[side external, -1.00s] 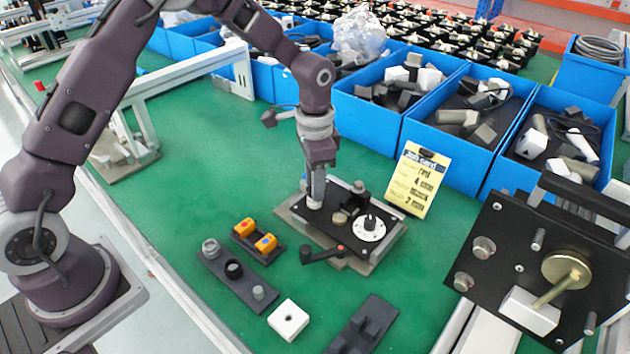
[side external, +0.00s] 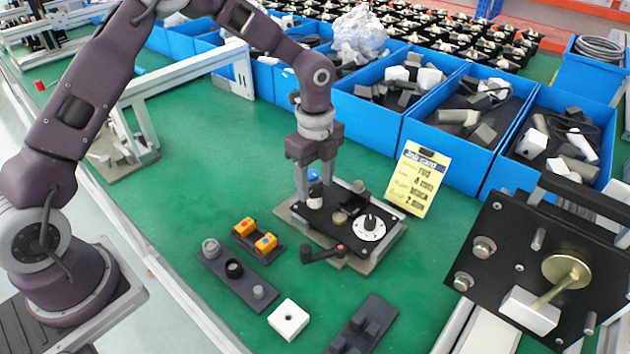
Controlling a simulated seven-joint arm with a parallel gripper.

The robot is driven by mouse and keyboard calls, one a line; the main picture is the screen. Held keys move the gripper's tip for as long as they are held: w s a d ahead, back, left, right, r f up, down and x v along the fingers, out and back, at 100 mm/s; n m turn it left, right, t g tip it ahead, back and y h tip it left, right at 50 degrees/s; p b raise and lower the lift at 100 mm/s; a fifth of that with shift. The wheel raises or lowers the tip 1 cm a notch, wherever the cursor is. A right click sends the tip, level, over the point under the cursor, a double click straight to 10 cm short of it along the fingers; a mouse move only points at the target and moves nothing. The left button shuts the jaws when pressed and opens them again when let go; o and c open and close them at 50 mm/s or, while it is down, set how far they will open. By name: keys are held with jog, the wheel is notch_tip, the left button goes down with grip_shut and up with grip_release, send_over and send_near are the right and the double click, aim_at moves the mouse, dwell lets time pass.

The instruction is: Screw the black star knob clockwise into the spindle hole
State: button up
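My gripper (side external: 314,188) points down at the left back corner of the black plate of the fixture (side external: 325,223). Its two fingers stand on either side of a small post with a blue top (side external: 313,176) and a grey-white lower part. I cannot tell whether the fingers press on it. The black star knob and the spindle hole cannot be singled out for certain; the area under the fingers is small and partly hidden.
A dark tray with round parts (side external: 238,274), a holder with orange blocks (side external: 256,240), a white block (side external: 288,320) and a dark stepped block (side external: 362,326) lie in front. A yellow job card (side external: 417,179) stands behind right. Blue bins (side external: 432,142) line the back.

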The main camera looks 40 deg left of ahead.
jog(key=n, duration=1.4)
jog(key=shift+s+n, duration=0.1)
jog(key=shift+n, duration=0.3)
jog(key=n, duration=1)
grip_shut()
jog(key=m, duration=0.5)
jog(key=shift+f+m, duration=0.1)
jog(key=shift+m, duration=0.2)
jog(key=m, duration=0.6)
jog(key=shift+m, duration=0.3)
